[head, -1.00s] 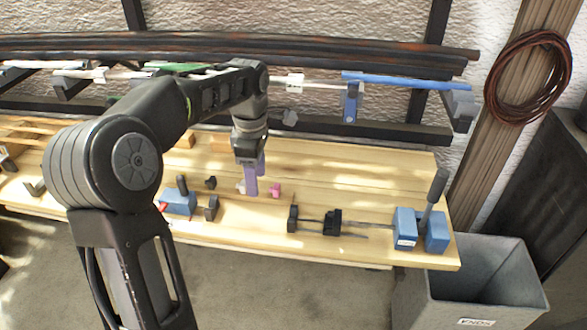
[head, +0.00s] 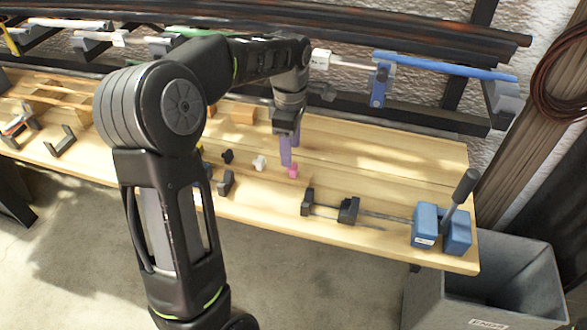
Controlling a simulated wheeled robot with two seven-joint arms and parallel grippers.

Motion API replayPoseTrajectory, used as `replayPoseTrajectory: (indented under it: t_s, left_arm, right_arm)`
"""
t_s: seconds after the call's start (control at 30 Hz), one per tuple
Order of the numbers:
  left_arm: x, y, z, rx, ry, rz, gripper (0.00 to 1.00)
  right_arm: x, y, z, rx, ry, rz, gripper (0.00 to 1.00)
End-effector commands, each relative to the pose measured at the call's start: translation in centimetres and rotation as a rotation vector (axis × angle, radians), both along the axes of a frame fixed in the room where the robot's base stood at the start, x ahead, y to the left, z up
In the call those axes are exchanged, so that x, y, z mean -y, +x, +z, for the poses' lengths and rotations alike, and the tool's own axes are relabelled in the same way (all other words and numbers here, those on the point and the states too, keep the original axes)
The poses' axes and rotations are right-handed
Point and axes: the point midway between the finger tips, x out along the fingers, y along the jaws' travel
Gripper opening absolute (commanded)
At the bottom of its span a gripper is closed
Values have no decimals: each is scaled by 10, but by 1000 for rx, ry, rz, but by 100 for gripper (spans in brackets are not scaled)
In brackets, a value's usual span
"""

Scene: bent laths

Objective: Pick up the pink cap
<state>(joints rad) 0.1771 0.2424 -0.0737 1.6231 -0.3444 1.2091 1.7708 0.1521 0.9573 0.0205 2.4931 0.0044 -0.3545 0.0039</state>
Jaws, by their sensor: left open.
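The pink cap (head: 293,171) is a small piece lying on the wooden workbench (head: 400,165), near the middle of the head view. My left gripper (head: 286,160) has purple fingers and points down just above and slightly left of the cap. It is open, and nothing shows between its fingers. Whether a finger touches the cap cannot be told. My right gripper is not in view.
A white cap (head: 260,163) and a black knob (head: 227,156) lie left of the pink cap. A bar clamp (head: 348,210) and a blue vise-like block (head: 425,226) stand to the right. A rack with a blue lath (head: 445,66) runs behind. A grey bin (head: 485,290) stands at the lower right.

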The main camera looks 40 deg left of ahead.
Motion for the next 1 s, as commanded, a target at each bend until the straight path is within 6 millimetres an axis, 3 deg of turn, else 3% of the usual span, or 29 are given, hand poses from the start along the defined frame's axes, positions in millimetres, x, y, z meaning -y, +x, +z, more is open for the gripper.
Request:
replayPoseTrajectory:
  t_s: [0.33,0.7,1.0]
  left_arm:
    - [1,0,-6,-1,0,0,53]
    - [2,1,-51,-1,0,0,53]
    - [2,1,-52,1,0,0,53]
  right_arm:
    - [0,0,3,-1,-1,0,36]
    - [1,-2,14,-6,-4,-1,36]
    - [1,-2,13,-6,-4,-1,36]
